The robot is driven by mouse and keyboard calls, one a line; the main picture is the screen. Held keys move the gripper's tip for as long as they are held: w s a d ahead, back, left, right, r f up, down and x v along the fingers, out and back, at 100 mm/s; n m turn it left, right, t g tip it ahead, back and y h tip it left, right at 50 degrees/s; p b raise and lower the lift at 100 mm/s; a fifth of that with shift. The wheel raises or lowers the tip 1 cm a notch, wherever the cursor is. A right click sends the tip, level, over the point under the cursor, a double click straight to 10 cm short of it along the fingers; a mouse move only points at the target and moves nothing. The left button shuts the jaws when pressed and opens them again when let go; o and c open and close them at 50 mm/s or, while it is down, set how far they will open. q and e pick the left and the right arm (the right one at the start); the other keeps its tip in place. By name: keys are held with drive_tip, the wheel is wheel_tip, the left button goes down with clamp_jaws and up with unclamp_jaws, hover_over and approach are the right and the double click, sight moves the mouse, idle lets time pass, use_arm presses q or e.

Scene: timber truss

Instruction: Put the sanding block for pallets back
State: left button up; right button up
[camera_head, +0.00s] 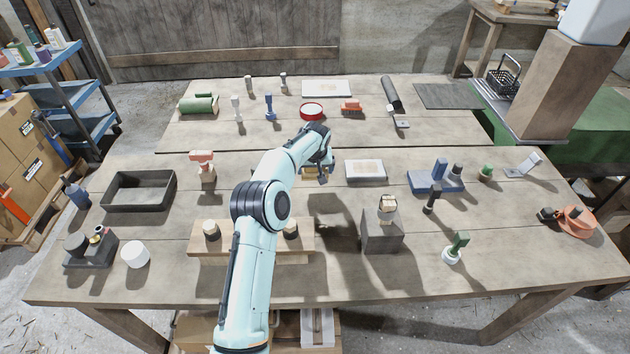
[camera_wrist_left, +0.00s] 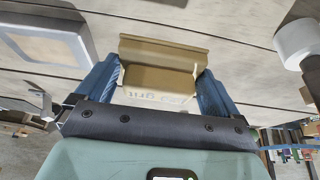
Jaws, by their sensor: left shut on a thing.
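The tan block (camera_head: 310,173), which I take to be the sanding block, is in my left gripper (camera_head: 317,177) over the middle of the table. In the left wrist view the block (camera_wrist_left: 158,80) sits between the two blue fingers of the left gripper (camera_wrist_left: 160,88). It has a stepped profile and faint lettering on its near face. The fingers are shut on its two ends. A shadow lies on the tabletop below and right of the gripper, and the block appears held above the wood. My right gripper is not in view.
A pale framed pad (camera_head: 365,169) lies just right of the gripper. A dark grey block (camera_head: 382,238) stands nearer, with a small item on top. A wooden board (camera_head: 215,252) with round knobs lies front left, beside my arm. An empty dark tray (camera_head: 139,207) is at the left.

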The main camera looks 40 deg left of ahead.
sight(315, 188)
use_arm(q)
wheel_tip(315, 188, down, 6)
drive_tip(key=shift+r, duration=0.1)
idle(0.4)
drive_tip(key=shift+f, duration=0.2)
drive_tip(key=o, duration=0.6)
drive_tip(key=shift+r, duration=0.25)
drive_tip(key=shift+b+v, duration=0.75)
drive_tip(key=shift+v, duration=5.2)
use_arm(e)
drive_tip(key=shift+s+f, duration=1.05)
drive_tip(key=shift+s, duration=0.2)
use_arm(q)
drive_tip(key=shift+d, duration=0.1)
drive_tip(key=shift+f, duration=0.1)
